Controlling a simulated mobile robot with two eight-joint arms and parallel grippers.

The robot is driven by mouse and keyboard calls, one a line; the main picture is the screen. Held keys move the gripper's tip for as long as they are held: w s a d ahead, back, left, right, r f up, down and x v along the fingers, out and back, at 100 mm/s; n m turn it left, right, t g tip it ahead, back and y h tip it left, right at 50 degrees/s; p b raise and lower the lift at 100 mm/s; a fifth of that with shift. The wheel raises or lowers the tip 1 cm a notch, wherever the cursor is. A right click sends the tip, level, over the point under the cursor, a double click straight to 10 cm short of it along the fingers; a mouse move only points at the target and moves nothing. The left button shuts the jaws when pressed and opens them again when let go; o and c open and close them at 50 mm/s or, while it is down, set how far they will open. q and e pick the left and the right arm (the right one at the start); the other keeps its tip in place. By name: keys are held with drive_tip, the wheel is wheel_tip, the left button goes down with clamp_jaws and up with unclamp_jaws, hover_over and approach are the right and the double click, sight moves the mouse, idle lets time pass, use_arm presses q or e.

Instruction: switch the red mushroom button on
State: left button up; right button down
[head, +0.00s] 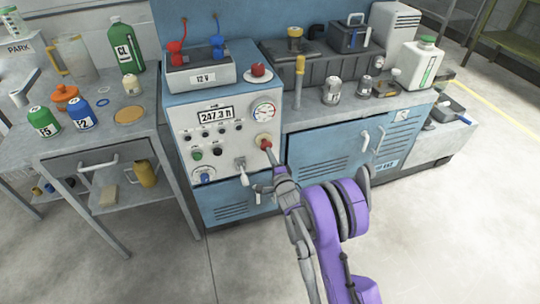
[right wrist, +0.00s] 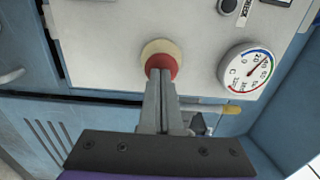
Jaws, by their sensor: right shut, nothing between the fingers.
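The red mushroom button (head: 262,139) sits on a pale yellow round base on the light front panel of the blue cabinet, below the dial gauge (head: 264,111). It also shows in the right wrist view (right wrist: 161,63), straight ahead of the fingers. My right gripper (head: 267,148) is shut and empty, with its fingertips at the button. In the right wrist view the fingertips (right wrist: 160,76) overlap the button's lower edge. I cannot tell whether they touch it or whether it is pressed in. My left gripper is not in view.
A display (head: 214,115) and several small knobs share the panel. A lever (head: 241,166) stands out just below left of the button. A second red knob (head: 258,70) is on top of the cabinet. A bench with bottles (head: 79,113) stands left; open floor lies in front.

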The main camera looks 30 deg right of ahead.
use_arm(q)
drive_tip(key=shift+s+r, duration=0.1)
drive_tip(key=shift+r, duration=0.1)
use_arm(e)
drive_tip(key=shift+x, duration=0.95)
drive_tip(key=shift+s+r, duration=0.1)
